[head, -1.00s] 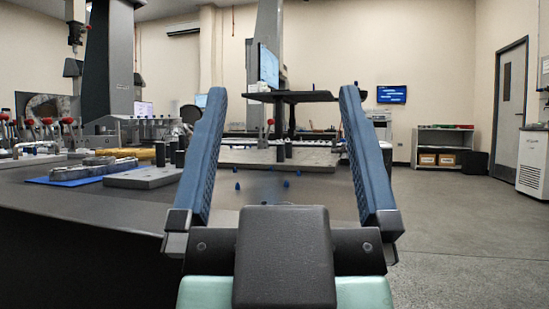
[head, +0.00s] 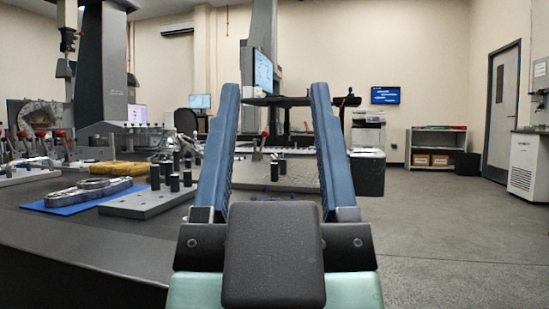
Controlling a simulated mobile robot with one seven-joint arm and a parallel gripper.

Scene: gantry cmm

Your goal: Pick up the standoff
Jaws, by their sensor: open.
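My gripper (head: 274,90) is open and empty, its two blue fingers pointing up and forward over the dark table. Several dark upright cylinders that may be the standoff stand in view. Some stand on a grey plate (head: 150,203) left of my gripper: one at its back (head: 155,176), one in the middle (head: 174,182) and one at the right (head: 187,178). Two others, a front one (head: 274,171) and a rear one (head: 282,166), show between my fingers farther back. My gripper touches none of them. I cannot tell which is the standoff.
A blue mat (head: 58,206) with metal parts lies left of the plate, and a yellow part (head: 120,168) lies behind. Red-knobbed clamps (head: 61,134) stand at the back left. A tall grey gantry column (head: 104,75) rises behind. Open floor (head: 440,235) lies right.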

